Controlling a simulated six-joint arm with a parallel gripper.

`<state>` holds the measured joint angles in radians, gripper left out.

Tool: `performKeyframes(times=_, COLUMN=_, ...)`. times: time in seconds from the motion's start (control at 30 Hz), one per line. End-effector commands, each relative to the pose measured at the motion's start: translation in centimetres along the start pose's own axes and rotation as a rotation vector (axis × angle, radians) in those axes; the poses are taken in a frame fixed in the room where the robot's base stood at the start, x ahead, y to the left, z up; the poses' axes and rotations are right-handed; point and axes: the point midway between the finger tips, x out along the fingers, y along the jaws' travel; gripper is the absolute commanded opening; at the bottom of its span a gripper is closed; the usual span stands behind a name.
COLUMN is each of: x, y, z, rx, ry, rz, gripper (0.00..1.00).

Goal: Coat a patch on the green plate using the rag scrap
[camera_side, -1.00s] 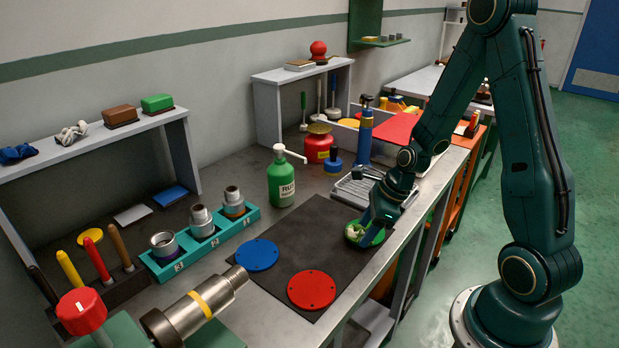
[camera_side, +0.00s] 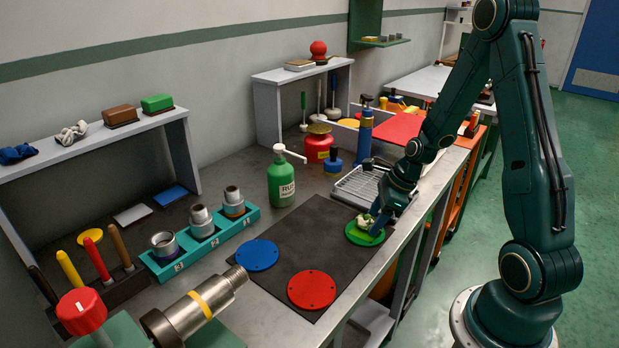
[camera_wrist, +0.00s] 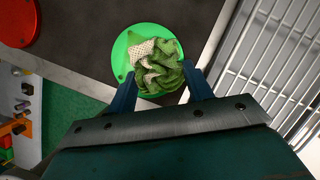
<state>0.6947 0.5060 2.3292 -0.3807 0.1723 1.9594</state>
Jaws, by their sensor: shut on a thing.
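The green plate (camera_side: 366,236) lies on the dark mat near the bench's front edge. My gripper (camera_side: 370,219) is over it, pointing down. It is shut on the rag scrap (camera_side: 365,221), a crumpled green and white cloth. In the wrist view the rag scrap (camera_wrist: 157,66) sits between my two blue fingers (camera_wrist: 160,84) and covers much of the green plate (camera_wrist: 124,46). The rag appears to be at the plate's surface, but I cannot tell how firmly it touches.
A red plate (camera_side: 312,290) and a blue plate (camera_side: 257,255) lie on the same mat (camera_side: 300,235). A wire rack tray (camera_side: 357,187) is just behind my gripper. A green pump bottle (camera_side: 281,184) stands at the mat's back edge. The mat's middle is clear.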

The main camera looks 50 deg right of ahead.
Motion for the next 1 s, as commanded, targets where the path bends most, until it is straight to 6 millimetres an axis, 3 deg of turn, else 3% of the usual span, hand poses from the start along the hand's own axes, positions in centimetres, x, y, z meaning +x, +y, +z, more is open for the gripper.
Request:
performKeyframes(times=0.57, x=1.1, y=4.8, z=2.3, rx=-0.003, ry=0.001, rz=0.004, gripper=0.33)
performKeyframes(times=0.63, x=0.6, y=4.7, z=2.5, rx=-0.002, ry=-0.001, rz=0.001, gripper=0.33)
performKeyframes(times=0.7, x=-1.1, y=4.5, z=3.3, rx=-0.004, ry=-0.004, rz=-0.007, gripper=0.33)
performKeyframes(times=1.0, x=-3.4, y=4.6, z=4.2, rx=-0.001, ry=-0.002, rz=-0.002, gripper=0.33)
